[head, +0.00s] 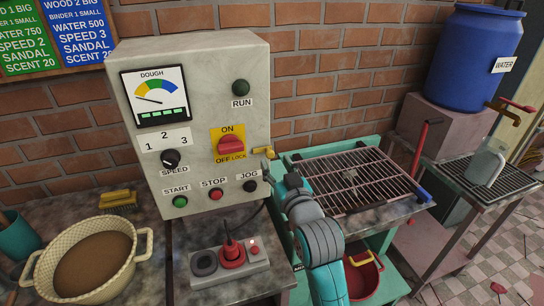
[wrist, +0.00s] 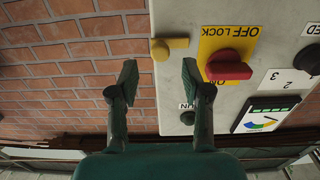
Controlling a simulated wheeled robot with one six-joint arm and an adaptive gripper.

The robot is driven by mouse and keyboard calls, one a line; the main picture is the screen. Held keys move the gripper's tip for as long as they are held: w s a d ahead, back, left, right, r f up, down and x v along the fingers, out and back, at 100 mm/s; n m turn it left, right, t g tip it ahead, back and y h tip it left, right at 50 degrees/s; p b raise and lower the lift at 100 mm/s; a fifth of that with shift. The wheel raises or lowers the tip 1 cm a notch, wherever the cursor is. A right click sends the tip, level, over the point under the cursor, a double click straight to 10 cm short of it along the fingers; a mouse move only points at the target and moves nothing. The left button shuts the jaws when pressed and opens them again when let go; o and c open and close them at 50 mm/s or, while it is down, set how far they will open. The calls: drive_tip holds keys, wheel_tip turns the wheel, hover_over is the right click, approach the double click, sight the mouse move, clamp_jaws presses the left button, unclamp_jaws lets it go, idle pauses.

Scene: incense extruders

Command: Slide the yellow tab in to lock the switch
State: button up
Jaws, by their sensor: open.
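The grey control panel (head: 200,120) carries a red rotary switch (head: 231,146) on a yellow plate marked ON, OFF and LOCK. The yellow tab (head: 263,152) sticks out at the panel's right edge, to the right of the switch and apart from its plate. In the wrist view, which is upside down, the tab (wrist: 162,49) ends in a round knob, left of the red switch (wrist: 228,66). My gripper (wrist: 159,76) is open and empty, its fingers spread to either side of the tab's knob in the picture. Contact cannot be told. In the head view my gripper (head: 270,172) is just below the tab.
A wire rack (head: 355,178) stands right of the panel. A brick wall (head: 300,70) is behind.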

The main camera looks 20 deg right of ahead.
sight(271, 155)
drive_tip(key=shift+w, duration=2.15)
clamp_jaws()
